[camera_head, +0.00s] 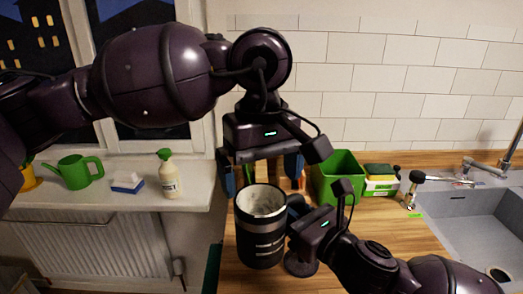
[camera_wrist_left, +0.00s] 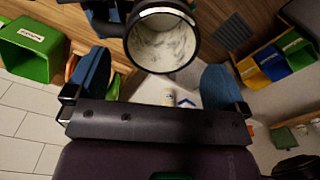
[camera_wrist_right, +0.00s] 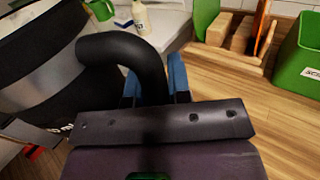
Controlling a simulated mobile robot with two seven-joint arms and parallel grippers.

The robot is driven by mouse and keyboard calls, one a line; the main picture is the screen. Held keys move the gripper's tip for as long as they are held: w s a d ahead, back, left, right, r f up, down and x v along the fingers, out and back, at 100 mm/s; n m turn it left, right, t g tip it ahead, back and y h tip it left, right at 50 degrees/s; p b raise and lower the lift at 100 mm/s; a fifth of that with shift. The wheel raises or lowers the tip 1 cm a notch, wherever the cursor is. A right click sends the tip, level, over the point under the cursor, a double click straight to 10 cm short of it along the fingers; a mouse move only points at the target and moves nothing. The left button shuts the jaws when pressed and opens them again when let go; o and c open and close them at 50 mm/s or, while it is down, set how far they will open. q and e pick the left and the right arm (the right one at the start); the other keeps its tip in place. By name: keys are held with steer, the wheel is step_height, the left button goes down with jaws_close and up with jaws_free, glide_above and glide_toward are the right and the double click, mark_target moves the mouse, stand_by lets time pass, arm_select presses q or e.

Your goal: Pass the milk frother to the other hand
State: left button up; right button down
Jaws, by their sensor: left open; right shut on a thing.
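The milk frother (camera_head: 261,232) is a black cylindrical jug with pale lettering and a marbled whitish inside. It is upright at the front of the wooden counter in the head view. My right gripper (camera_head: 296,213) is shut on its black handle (camera_wrist_right: 130,55), which shows between the blue fingers in the right wrist view. My left gripper (camera_head: 260,176) is above the frother, pointing down, open and empty. The frother's rim and inside (camera_wrist_left: 163,42) lie ahead of its spread blue fingers in the left wrist view. The frother's underside is hidden.
A green box (camera_head: 338,177) and a sponge holder (camera_head: 381,181) stand behind on the counter (camera_head: 400,235). The sink (camera_head: 480,225) is at the right. A spray bottle (camera_head: 168,176) and green watering can (camera_head: 76,172) stand on the sill at the left.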

mark_target(262, 210)
arm_select(q)
steer(key=shift+f, duration=3.6)
steer(key=shift+c, duration=0.2)
steer(key=c, duration=0.7)
steer(key=shift+c, duration=1)
arm_select(e)
steer(key=c, duration=1.5)
jaws_free()
steer(key=o, duration=0.5)
steer(key=shift+s, duration=0.1)
